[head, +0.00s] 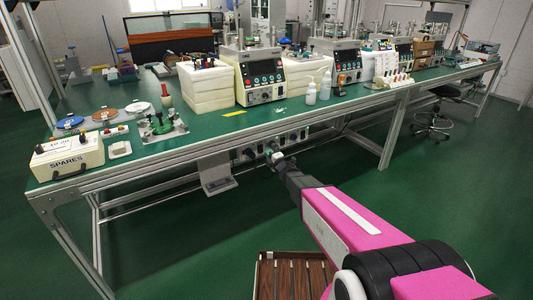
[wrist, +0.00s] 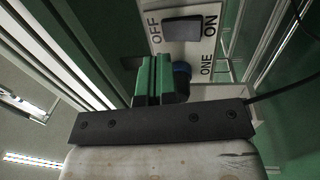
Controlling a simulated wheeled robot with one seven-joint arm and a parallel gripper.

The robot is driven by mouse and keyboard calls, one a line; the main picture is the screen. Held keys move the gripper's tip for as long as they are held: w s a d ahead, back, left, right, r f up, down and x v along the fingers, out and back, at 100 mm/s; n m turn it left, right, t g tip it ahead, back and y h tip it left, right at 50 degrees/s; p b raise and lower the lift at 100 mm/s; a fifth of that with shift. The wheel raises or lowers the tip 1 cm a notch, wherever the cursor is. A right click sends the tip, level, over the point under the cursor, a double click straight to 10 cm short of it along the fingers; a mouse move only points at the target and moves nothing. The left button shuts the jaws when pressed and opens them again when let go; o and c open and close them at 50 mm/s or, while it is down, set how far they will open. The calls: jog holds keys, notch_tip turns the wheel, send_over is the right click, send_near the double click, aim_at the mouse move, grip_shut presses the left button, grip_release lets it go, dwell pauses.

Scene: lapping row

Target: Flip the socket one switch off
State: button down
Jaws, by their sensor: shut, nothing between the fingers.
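The socket one switch (wrist: 182,29) is a dark rocker on a pale plate (wrist: 208,47) in the wrist view. The plate reads OFF on the left, ON on the right and ONE below. Which way the rocker is tipped, I cannot tell. My gripper (wrist: 152,62) has green fingers, shut together and empty. Their tips show just below the switch in the picture, with a visible gap to it. In the head view my gripper (head: 273,155) is at the socket strip (head: 294,139) under the bench's front edge; the switch is too small to make out there.
A cable (wrist: 287,89) runs at the right. The green bench (head: 215,122) overhangs the strip.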

jog(key=r+v, duration=0.2)
jog(key=v, duration=0.6)
jog(key=shift+s, duration=0.3)
jog(key=shift+d, duration=0.15)
jog(key=s+d+f+m+g+h, duration=0.2)
jog(key=s+d+m+g+h, duration=0.1)
jog(key=d+m+h, duration=0.4)
jog(key=s+d+f+m+g+h, duration=0.15)
jog(key=d+m+h, duration=0.25)
jog(key=d+m, duration=0.4)
jog(key=s+d+m+g, duration=0.2)
jog(key=s+m+g, duration=0.7)
jog(key=s, duration=1)
jog(key=shift+s+d+r+m+g, duration=0.25)
jog(key=shift+s+m+g, duration=0.15)
jog(key=shift+g, duration=0.85)
